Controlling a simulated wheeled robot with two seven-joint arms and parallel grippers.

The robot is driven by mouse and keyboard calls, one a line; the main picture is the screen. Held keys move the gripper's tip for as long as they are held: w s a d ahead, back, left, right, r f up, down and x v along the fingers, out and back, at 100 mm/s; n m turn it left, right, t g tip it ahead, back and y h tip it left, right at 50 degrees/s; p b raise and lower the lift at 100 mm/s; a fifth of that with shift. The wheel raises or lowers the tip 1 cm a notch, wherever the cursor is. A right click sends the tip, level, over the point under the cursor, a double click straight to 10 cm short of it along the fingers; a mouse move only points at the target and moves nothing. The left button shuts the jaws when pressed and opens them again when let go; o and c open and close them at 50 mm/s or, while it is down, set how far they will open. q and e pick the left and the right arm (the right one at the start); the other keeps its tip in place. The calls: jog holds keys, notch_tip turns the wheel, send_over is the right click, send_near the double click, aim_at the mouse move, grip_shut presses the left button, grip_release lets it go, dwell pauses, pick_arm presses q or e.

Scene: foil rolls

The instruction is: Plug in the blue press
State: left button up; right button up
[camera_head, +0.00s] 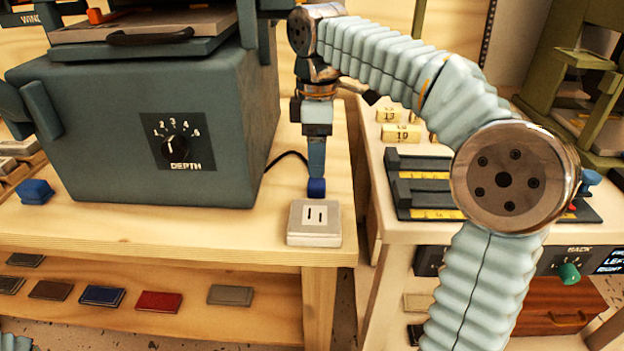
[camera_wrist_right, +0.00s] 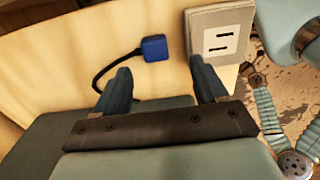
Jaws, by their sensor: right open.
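The blue-grey press (camera_head: 105,110), with a DEPTH dial, stands on the wooden bench at the left. A black cord runs from behind it to a blue plug (camera_head: 316,188); the plug also shows in the right wrist view (camera_wrist_right: 153,48). The pale two-slot outlet (camera_head: 314,222) sits at the bench's front right corner, in front of the plug, and in the right wrist view (camera_wrist_right: 222,36). My right gripper (camera_head: 316,174) points down just above the plug. In the wrist view its fingers (camera_wrist_right: 161,68) are apart, with the plug beyond the tips, not gripped. My left gripper is out of view.
A shelf (camera_head: 200,325) below the bench holds several flat coloured blocks. A second bench (camera_head: 400,225) at the right, across a gap, holds black racks and yellow numbered blocks. A green machine (camera_head: 580,70) stands at the far right. The press wall is close left of my right gripper.

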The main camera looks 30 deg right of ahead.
aim_at(317, 182)
notch_tip(317, 182, down, 2)
jog(key=shift+f+b, duration=0.15)
jog(key=shift+b, duration=0.15)
jog(key=shift+w+d+f+b, duration=0.1)
jog(key=shift+w+f+b, duration=0.1)
jog(key=shift+f, duration=1.15)
jog(key=shift+w+d+f+b, duration=0.1)
jog(key=shift+w+f, duration=0.05)
jog(key=shift+f, duration=1.15)
jog(key=c, duration=1.1)
